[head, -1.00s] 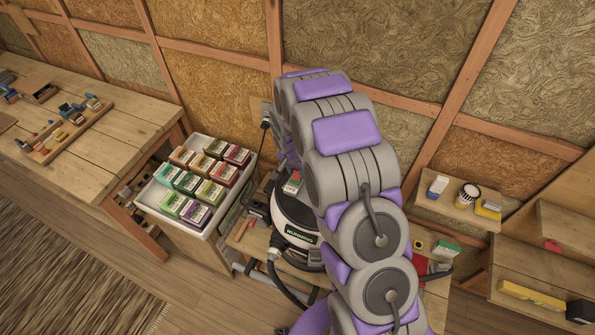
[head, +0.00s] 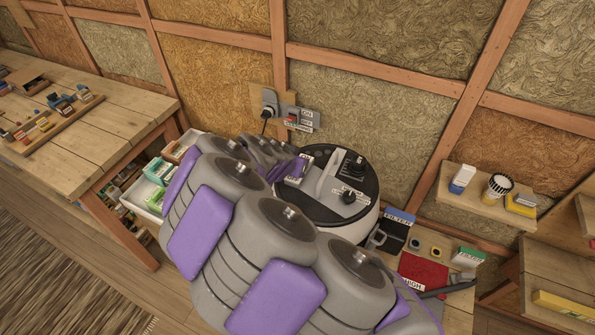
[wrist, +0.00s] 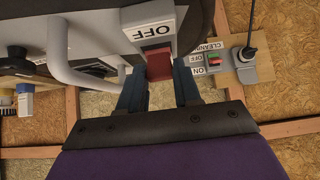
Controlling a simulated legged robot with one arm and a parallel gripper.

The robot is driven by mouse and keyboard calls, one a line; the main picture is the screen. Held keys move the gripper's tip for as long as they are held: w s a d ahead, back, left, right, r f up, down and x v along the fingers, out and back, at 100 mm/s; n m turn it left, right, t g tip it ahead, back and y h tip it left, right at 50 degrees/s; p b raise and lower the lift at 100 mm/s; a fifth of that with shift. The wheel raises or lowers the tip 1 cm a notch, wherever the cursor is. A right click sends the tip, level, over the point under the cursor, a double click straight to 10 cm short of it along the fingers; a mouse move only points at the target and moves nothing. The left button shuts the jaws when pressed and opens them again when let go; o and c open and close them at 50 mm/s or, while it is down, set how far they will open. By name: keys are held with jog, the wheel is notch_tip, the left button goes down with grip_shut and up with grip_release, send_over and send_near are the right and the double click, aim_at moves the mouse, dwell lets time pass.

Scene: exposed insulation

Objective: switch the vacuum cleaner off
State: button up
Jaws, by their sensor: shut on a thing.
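The vacuum cleaner (head: 367,218) is a white drum with a black and grey top, below the wall behind my arm. In the wrist view its top (wrist: 100,30) fills the upper left. A white OFF label (wrist: 150,32) shows upside down there, with a red switch piece (wrist: 159,66) beside it. My gripper (wrist: 159,80) has its two blue-grey fingers on either side of the red piece and is shut on it. In the head view my gripper (head: 301,167) is at the left side of the vacuum's top, and my arm hides much of its front.
A wall switch box (head: 301,119) with ON and OFF labels and a plugged-in cord (head: 267,112) is behind. A workbench (head: 95,130) is at left and a white tray (head: 140,195) is partly hidden. A shelf (head: 470,200) and a filter box (head: 397,222) are at right.

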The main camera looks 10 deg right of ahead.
jog(key=shift+s+a+f+t+h+b, duration=0.2)
jog(key=shift+t+h+b, duration=0.25)
jog(key=shift+b, duration=0.75)
jog(key=o, duration=1.1)
jog(key=shift+a, duration=0.1)
jog(key=shift+c, duration=0.2)
jog(key=shift+r, duration=0.1)
